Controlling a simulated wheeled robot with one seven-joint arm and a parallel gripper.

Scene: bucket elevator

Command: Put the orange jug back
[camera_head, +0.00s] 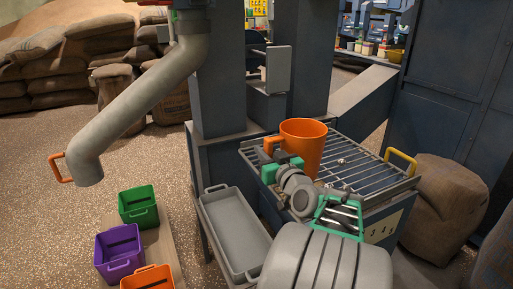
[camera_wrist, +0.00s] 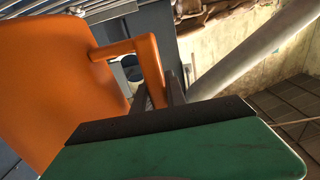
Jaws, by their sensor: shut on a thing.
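The orange jug (camera_head: 309,143) is upright at the grated bench (camera_head: 352,170), over its back left part. I cannot tell whether its base touches the bars. Its handle points left in the head view. My gripper (camera_head: 276,158) is at the handle, on the jug's left side, shut on it. In the wrist view the jug's orange wall (camera_wrist: 50,85) fills the left, and the handle (camera_wrist: 154,70) runs down between my dark fingers (camera_wrist: 160,95). The fingertips are partly hidden by the green gripper body.
A grey tray (camera_head: 234,230) sits left of the bench. Green (camera_head: 138,205), purple (camera_head: 119,252) and orange (camera_head: 148,279) bins stand at lower left. A grey chute pipe (camera_head: 140,100) slants above them. A yellow handle (camera_head: 400,162) is at the bench's right, beside a sack (camera_head: 440,205).

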